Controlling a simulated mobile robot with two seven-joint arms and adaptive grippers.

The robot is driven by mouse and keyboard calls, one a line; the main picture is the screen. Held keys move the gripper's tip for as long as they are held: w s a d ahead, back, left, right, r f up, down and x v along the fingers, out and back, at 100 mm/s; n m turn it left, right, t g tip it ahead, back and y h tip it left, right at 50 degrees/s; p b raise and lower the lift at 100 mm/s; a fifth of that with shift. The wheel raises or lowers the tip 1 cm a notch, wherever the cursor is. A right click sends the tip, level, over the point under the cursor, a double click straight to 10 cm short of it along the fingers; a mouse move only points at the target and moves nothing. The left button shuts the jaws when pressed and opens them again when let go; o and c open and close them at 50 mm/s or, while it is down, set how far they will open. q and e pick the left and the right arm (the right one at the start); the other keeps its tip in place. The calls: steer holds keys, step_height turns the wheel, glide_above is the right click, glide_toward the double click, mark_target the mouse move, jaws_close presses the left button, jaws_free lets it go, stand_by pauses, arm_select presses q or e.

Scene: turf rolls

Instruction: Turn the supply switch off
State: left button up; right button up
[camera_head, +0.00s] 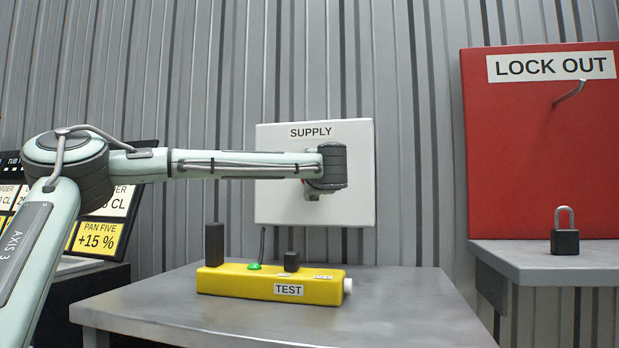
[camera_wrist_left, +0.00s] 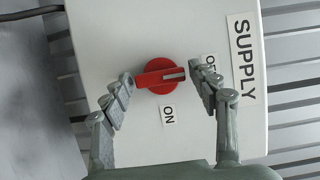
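The white supply box (camera_head: 356,200) hangs on the corrugated wall and also fills the left wrist view (camera_wrist_left: 95,30). Its red rotary switch (camera_wrist_left: 157,77) has a white stripe on the end that points toward the OFF label (camera_wrist_left: 211,62), which a finger partly covers. The ON label (camera_wrist_left: 168,115) lies to the side of the handle. My left gripper (camera_wrist_left: 161,76) is open around the switch, one fingertip close to each end of the handle. I cannot tell whether they touch it. My right gripper is not in view.
A yellow TEST unit (camera_head: 230,282) lies on the grey table (camera_head: 400,310) below the box. At right, a red LOCK OUT board (camera_head: 520,150) has a hook (camera_head: 570,92), and a black padlock (camera_head: 565,241) stands on a shelf (camera_head: 530,262). Screens (camera_head: 98,238) stand at left.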

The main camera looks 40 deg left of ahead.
arm_select(q)
steer(key=shift+o, duration=0.3)
steer(key=v, duration=1.2)
stand_by(0.3)
